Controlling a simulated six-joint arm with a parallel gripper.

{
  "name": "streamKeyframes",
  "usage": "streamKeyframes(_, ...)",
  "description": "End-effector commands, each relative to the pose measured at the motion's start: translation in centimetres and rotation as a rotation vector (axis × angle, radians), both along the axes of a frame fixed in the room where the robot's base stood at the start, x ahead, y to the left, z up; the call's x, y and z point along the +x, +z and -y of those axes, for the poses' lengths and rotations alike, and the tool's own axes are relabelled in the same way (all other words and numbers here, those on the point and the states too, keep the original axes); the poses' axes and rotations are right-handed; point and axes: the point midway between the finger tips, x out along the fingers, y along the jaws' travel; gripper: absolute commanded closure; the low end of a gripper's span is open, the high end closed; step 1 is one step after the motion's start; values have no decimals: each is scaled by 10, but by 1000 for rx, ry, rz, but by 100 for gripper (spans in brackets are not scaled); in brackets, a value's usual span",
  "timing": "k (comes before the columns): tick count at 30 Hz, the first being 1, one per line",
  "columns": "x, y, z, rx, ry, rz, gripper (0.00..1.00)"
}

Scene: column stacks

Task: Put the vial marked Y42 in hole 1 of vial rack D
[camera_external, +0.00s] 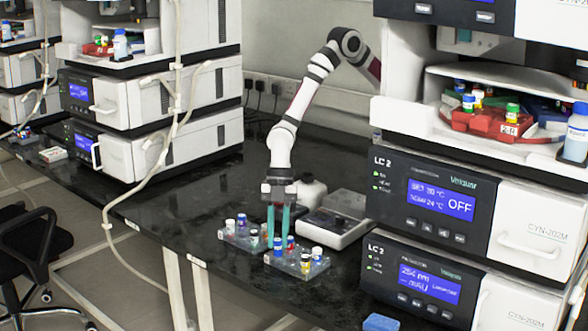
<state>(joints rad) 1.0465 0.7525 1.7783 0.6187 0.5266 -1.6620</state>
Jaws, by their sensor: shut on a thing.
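My gripper (278,234) points straight down, its two teal fingers over the inner ends of two small clear racks. It is shut on a vial with a blue cap (278,243), whose lower part is at the right rack; I cannot tell whether it is seated in a hole or just above it. The left rack (227,238) and the right rack (312,272) each hold several small vials with coloured or white caps. The marks Y42 and D and the hole numbers are too small to read.
A grey-white bench device (335,222) stands close behind the right rack, with a white round-topped item (308,192) beside it. Instrument stacks (430,205) rise on the right. A blue block (380,323) lies at the front. Dark bench top left of the racks is clear.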

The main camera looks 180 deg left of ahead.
Motion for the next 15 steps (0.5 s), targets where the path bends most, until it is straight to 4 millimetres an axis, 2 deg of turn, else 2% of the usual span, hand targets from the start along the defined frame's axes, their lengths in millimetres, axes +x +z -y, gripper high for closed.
streamKeyframes(14,0,-8,0,0,0,0,100)
streamKeyframes(15,0,-8,0,0,0,0,73)
